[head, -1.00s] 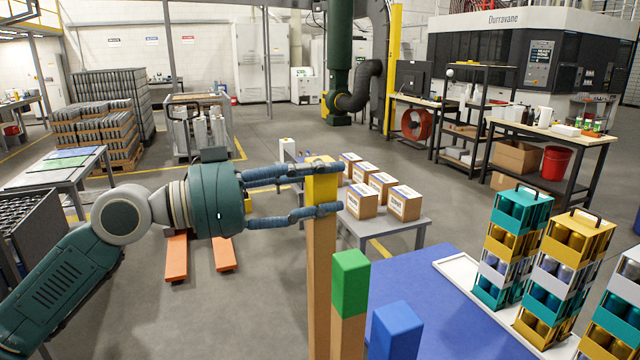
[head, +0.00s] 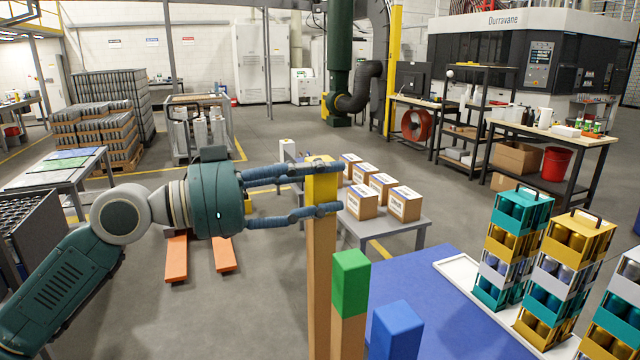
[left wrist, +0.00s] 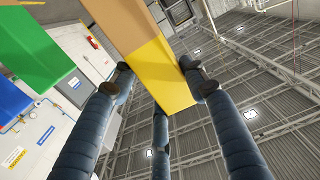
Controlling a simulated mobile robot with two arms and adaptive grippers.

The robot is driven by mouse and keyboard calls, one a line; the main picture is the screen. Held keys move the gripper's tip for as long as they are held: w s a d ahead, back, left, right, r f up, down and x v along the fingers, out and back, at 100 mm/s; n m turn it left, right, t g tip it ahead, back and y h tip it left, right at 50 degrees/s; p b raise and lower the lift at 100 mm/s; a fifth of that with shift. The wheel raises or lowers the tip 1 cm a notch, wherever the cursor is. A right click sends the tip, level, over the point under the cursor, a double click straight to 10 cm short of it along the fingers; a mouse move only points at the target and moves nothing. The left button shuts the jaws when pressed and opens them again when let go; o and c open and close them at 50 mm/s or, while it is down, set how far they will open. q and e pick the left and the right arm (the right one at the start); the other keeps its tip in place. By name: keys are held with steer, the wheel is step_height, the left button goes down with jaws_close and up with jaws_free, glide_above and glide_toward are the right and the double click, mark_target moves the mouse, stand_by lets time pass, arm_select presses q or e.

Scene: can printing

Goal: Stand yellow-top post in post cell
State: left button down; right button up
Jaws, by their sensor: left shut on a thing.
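The yellow-top post (head: 320,240) is a tall wooden post with a yellow top, upright in the middle of the head view. My left gripper (head: 328,188) is shut on its yellow top, with fingers on either side. In the left wrist view the yellow top (left wrist: 160,75) sits between the fingers of my left gripper (left wrist: 160,90). A green-top post (head: 350,285) and a blue-top post (head: 397,330) stand just to the right. The lower end of the yellow-top post and any post cell are out of view. My right gripper is not in view.
A blue table surface (head: 410,265) lies to the right, with a white tray (head: 462,278) bearing stacked can carriers (head: 510,245). Cardboard boxes (head: 404,202) stand on a grey table (head: 400,228) behind the post. Open floor lies to the left.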

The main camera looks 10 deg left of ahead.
mark_target(311, 244)
arm_select(q)
steer(key=shift+f+b, duration=0.5)
stand_by(0.3)
steer(key=shift+f+b, duration=4)
steer(key=shift+f, duration=0.55)
steer(key=c, duration=0.9)
jaws_free()
steer(key=shift+r, duration=0.1)
steer(key=shift+s+a, duration=0.3)
steer(key=shift+a, duration=0.2)
steer(key=v, duration=1.1)
steer(key=shift+s+d, duration=0.1)
steer(key=shift+d, duration=0.05)
